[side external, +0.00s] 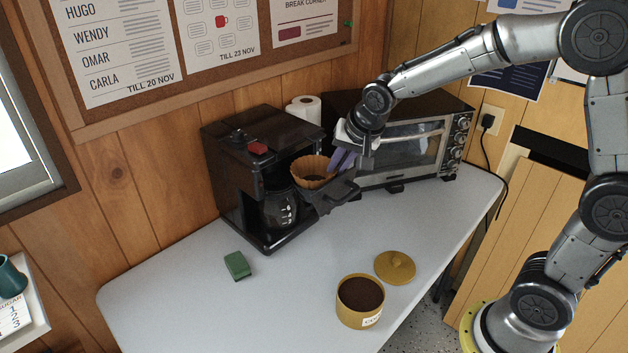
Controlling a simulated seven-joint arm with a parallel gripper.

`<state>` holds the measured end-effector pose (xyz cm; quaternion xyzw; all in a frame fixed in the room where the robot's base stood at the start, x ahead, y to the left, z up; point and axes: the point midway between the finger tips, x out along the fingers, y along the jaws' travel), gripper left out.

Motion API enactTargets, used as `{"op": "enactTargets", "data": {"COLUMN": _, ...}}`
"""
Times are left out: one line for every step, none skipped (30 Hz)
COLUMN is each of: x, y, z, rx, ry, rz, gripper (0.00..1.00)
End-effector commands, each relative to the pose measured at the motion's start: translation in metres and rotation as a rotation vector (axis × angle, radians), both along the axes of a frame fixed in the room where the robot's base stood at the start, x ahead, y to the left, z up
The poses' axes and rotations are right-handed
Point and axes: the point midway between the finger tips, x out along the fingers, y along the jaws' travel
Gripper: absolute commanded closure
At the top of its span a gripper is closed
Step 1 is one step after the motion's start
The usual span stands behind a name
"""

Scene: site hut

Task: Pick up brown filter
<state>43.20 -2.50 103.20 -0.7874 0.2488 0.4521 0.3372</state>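The brown filter (314,166) is a fluted paper cup with a dark inside. It sits upright at the front of the black coffee maker (232,185), by the maker's swung-out black holder (338,194). My gripper (341,161), with purple fingers, is at the filter's right side, very close to its rim. I cannot tell whether the fingers touch the filter or have its wall between them. The filter's lower part is partly hidden by the holder.
A toaster oven (410,150) stands behind my gripper, with a paper roll (306,108) to its left. A glass carafe (279,207) is in the maker. A green block (237,265), an open coffee tin (360,301) and its lid (395,266) lie in front. The table's (185,307) front left is clear.

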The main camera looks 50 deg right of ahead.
Motion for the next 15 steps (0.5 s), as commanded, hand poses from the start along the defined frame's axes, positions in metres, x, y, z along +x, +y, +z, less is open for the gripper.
{"op": "enactTargets", "data": {"x": 0.0000, "y": -0.0001, "z": 0.0004, "rx": 0.000, "ry": 0.000, "rz": 0.000, "gripper": 0.89}}
{"op": "enactTargets", "data": {"x": 0.0000, "y": -0.0001, "z": 0.0004, "rx": -0.001, "ry": -0.001, "rz": 0.000, "gripper": 0.89}}
{"op": "enactTargets", "data": {"x": 0.0000, "y": -0.0001, "z": 0.0005, "rx": -0.001, "ry": -0.001, "rz": 0.000, "gripper": 0.93}}
{"op": "enactTargets", "data": {"x": -0.0001, "y": 0.0000, "z": 0.0005, "rx": -0.001, "ry": -0.001, "rz": 0.000, "gripper": 0.98}}
{"op": "enactTargets", "data": {"x": -0.0001, "y": 0.0000, "z": 0.0005, "rx": -0.001, "ry": -0.001, "rz": 0.000, "gripper": 1.00}}
{"op": "enactTargets", "data": {"x": -0.0001, "y": 0.0000, "z": 0.0006, "rx": -0.001, "ry": -0.001, "rz": 0.000, "gripper": 1.00}}
{"op": "enactTargets", "data": {"x": -0.0001, "y": 0.0000, "z": 0.0006, "rx": -0.001, "ry": -0.001, "rz": 0.000, "gripper": 1.00}}
{"op": "enactTargets", "data": {"x": -0.0001, "y": 0.0000, "z": 0.0007, "rx": -0.001, "ry": -0.001, "rz": 0.000, "gripper": 1.00}}
{"op": "enactTargets", "data": {"x": -0.0001, "y": -0.0001, "z": 0.0008, "rx": -0.001, "ry": -0.001, "rz": 0.000, "gripper": 1.00}}
{"op": "enactTargets", "data": {"x": -0.0001, "y": 0.0000, "z": 0.0009, "rx": 0.000, "ry": -0.001, "rz": 0.000, "gripper": 1.00}}
{"op": "enactTargets", "data": {"x": -0.0001, "y": 0.0000, "z": 0.0009, "rx": 0.000, "ry": -0.001, "rz": 0.000, "gripper": 1.00}}
{"op": "enactTargets", "data": {"x": -0.0001, "y": 0.0000, "z": 0.0009, "rx": 0.000, "ry": -0.001, "rz": 0.000, "gripper": 1.00}}
{"op": "enactTargets", "data": {"x": -0.0001, "y": 0.0000, "z": 0.0010, "rx": 0.000, "ry": -0.001, "rz": 0.000, "gripper": 1.00}}
{"op": "enactTargets", "data": {"x": -0.0001, "y": 0.0000, "z": 0.0010, "rx": 0.000, "ry": -0.001, "rz": 0.000, "gripper": 1.00}}
{"op": "enactTargets", "data": {"x": -0.0001, "y": 0.0000, "z": 0.0012, "rx": 0.000, "ry": -0.001, "rz": 0.000, "gripper": 1.00}}
